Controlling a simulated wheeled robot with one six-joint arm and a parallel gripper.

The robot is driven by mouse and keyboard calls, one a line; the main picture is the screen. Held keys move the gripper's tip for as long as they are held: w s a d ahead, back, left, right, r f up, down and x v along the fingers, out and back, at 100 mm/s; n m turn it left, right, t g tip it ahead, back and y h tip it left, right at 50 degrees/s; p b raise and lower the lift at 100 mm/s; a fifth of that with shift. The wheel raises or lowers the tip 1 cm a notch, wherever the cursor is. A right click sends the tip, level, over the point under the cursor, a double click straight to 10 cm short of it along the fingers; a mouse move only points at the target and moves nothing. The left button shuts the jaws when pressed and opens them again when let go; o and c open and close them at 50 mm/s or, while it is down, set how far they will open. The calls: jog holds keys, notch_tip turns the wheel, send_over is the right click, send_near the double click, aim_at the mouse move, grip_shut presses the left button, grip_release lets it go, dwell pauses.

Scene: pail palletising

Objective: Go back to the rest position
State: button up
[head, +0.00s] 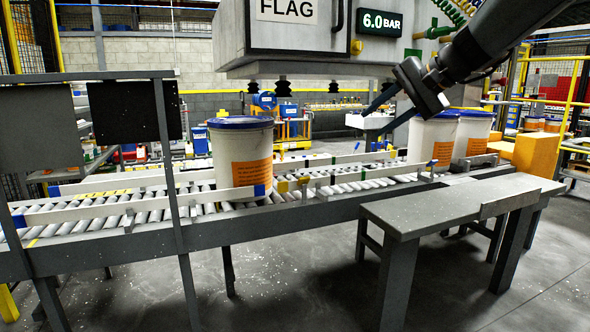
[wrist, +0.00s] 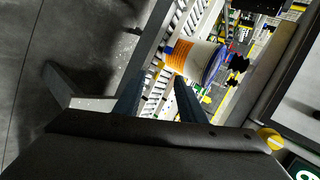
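My gripper (head: 372,128) is raised over the roller conveyor, under the right part of the hanging machine head, with its dark blue fingers pointing left and down. In the wrist view my gripper (wrist: 155,92) shows two fingers spread apart with nothing between them. A white pail (head: 240,160) with a blue lid and orange label stands upright on the conveyor, left of my gripper and apart from it. The same pail (wrist: 195,60) shows beyond the fingertips in the wrist view.
The roller conveyor (head: 110,212) has low side rails. More pails (head: 432,140) stand at its right. A grey machine head (head: 300,45) with black suction cups hangs above. A grey bench (head: 440,212) stands in front of the conveyor. The floor at front right is clear.

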jog(key=s+f+n+g+h+p, duration=0.1)
jog(key=s+f+n+g+h, duration=0.5)
jog(key=s+f, duration=2.6)
notch_tip(320, 180, down, 3)
jog(key=shift+a+n+g+h, duration=0.4)
jog(key=shift+n+g, duration=0.5)
jog(key=shift+n, duration=0.3)
jog(key=shift+w, duration=0.1)
